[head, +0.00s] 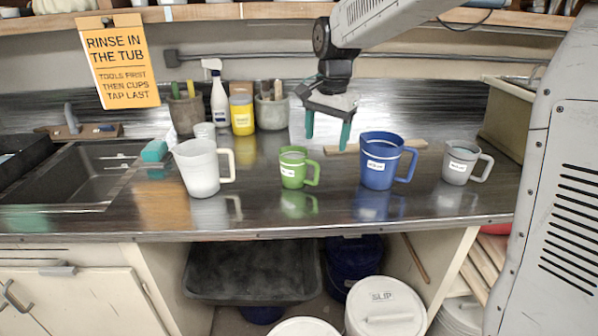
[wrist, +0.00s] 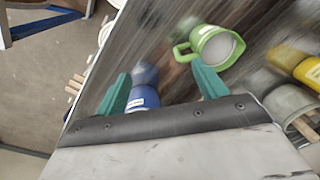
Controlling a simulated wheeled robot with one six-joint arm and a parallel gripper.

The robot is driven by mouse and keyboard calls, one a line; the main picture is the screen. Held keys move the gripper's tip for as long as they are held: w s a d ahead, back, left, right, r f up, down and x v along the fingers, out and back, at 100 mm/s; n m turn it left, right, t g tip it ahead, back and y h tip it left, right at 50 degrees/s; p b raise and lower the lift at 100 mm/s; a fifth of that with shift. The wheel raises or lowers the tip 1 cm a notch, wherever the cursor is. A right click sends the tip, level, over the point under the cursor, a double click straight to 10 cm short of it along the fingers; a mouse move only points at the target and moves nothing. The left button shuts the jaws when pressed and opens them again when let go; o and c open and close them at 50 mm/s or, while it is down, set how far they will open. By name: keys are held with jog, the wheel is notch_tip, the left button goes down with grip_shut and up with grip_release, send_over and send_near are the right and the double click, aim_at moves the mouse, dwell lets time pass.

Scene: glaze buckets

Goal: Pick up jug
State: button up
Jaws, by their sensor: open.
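Several jugs stand upright in a row on the dark counter: a white jug (head: 199,170), a green jug (head: 291,170), a blue jug (head: 377,165) and a grey jug (head: 457,162). The green, blue and grey ones show white labels; the task does not say which jug. My gripper (head: 328,138) is open and empty, fingers pointing down, above the counter between the green and blue jugs. In the wrist view, the green jug (wrist: 214,47) is beyond my right finger. The blue jug (wrist: 143,97) shows between the fingers (wrist: 160,82), partly hidden by the gripper body.
Behind the jugs stand a yellow bottle (head: 242,113), a white spray bottle (head: 218,100) and crocks of tools (head: 271,111). A sink (head: 78,172) is at left. A wooden strip (head: 408,145) lies behind the blue jug. Lidded buckets (head: 384,309) stand below the counter.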

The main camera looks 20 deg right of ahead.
jog(key=m, duration=0.2)
send_over(311, 161)
jog(key=s, duration=0.1)
notch_tip(311, 161, down, 3)
jog(key=shift+d+f, duration=0.15)
jog(key=f, duration=0.6)
jog(key=shift+w, duration=0.35)
jog(key=shift+w+f, duration=0.2)
jog(key=shift+f, duration=1.35)
jog(key=shift+w+f, duration=0.15)
jog(key=shift+f, duration=1.35)
jog(key=c, duration=1.5)
